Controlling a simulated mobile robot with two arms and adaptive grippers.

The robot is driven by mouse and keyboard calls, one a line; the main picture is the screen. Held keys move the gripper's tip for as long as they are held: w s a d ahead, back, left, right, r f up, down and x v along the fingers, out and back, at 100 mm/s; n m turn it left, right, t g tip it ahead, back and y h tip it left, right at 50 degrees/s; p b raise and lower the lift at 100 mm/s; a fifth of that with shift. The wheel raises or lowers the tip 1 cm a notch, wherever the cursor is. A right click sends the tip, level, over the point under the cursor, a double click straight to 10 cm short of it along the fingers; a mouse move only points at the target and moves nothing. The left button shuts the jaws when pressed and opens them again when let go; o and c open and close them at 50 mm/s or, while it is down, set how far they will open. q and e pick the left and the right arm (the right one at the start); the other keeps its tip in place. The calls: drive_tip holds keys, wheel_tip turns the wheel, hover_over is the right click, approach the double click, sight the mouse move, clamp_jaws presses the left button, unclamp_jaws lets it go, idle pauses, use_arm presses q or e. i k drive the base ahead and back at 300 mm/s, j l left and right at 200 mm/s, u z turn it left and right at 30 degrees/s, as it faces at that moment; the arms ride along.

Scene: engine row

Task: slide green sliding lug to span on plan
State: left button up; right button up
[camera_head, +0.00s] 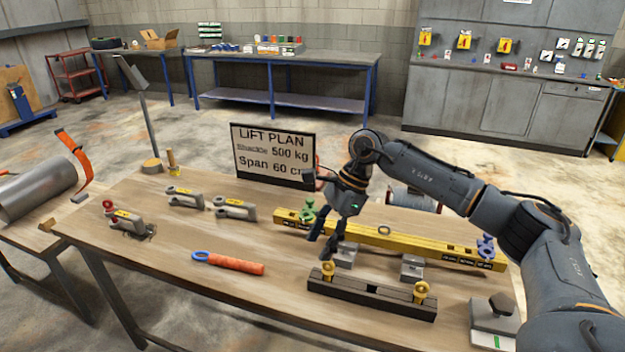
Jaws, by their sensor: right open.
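The yellow spreader beam (385,238) lies across the right half of the wooden bench, resting on grey blocks. The green sliding lug (308,209) sits near the beam's left end. A blue lug (487,246) sits at the beam's right end. The plan board (272,155) stands behind the beam and reads "LIFT PLAN, Shackle 500 kg, Span 60 c", its last letters partly covered by my arm. My right gripper (322,248) is open and points down, just right of the green lug, in front of the beam. I cannot tell if they touch. My left gripper is out of view.
A dark bar with two yellow eye bolts (370,292) lies in front of the beam. Several grey shackles (184,198) and an orange-handled tool (235,264) lie to the left. A grey block (494,317) sits at the front right. The bench's front left is clear.

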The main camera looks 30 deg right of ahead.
sight(310, 210)
drive_tip(key=i+l, duration=0.9)
drive_tip(key=i, duration=0.1)
